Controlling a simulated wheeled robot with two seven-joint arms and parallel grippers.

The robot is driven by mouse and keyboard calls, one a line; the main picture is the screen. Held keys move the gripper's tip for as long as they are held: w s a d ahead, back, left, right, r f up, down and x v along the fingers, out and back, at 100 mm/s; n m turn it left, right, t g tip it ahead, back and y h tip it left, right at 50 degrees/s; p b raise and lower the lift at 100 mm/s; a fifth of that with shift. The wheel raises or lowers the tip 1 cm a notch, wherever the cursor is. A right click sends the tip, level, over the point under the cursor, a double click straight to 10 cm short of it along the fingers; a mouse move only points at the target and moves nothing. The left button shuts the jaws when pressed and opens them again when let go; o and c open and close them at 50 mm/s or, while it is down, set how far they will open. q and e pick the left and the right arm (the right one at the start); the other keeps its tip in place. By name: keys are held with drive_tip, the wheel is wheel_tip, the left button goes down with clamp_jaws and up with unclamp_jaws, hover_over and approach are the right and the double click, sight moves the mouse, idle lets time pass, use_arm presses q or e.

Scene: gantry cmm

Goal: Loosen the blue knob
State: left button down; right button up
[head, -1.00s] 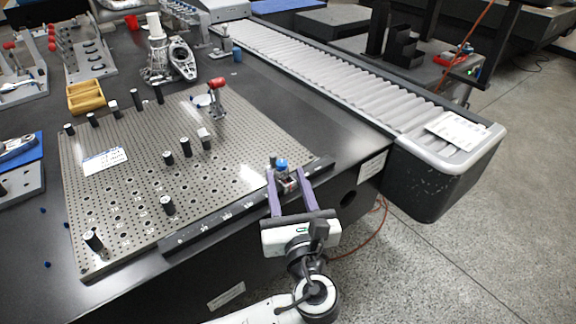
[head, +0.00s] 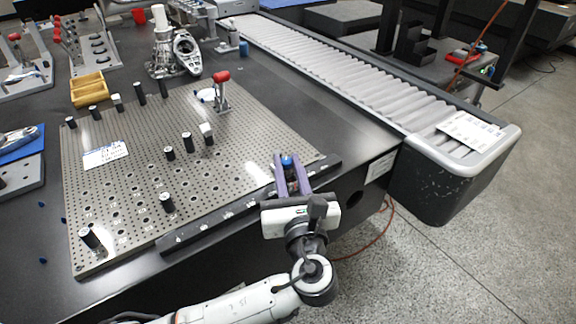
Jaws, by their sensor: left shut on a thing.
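The blue knob (head: 287,160) sits near the right front corner of the perforated metal plate (head: 120,205), by the dark scale bar along the plate's front edge. My left gripper (head: 287,163) comes in from the front of the table. Its two purple fingers are shut on the blue knob, one on each side. The fingers hide most of the knob and whatever it is mounted on; only its blue top shows. My right gripper is not in view.
Several black posts stand on the plate, such as one near its front (head: 166,203). A red-handled clamp (head: 221,92) stands towards the back. A roller conveyor (head: 340,75) runs along the right. The plate's middle front is fairly clear.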

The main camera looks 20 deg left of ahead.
use_arm(q)
drive_tip(key=shift+w+d+r+n+g+y+p, duration=0.1)
drive_tip(key=shift+r+n+g+y+p, duration=0.1)
drive_tip(key=shift+n+g+y+p, duration=0.5)
drive_tip(key=shift+d+n+y, duration=0.1)
drive_tip(key=shift+n+y, duration=0.2)
drive_tip(key=shift+y, duration=0.3)
drive_tip(key=shift+w+f+n+g+y+p, duration=0.15)
drive_tip(key=shift+n+g+y+p, duration=0.2)
drive_tip(key=shift+n+g+y, duration=0.95)
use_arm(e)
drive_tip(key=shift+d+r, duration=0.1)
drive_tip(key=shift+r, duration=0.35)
use_arm(q)
drive_tip(key=c, duration=1.6)
unclamp_jaws()
drive_tip(key=shift+o, duration=0.2)
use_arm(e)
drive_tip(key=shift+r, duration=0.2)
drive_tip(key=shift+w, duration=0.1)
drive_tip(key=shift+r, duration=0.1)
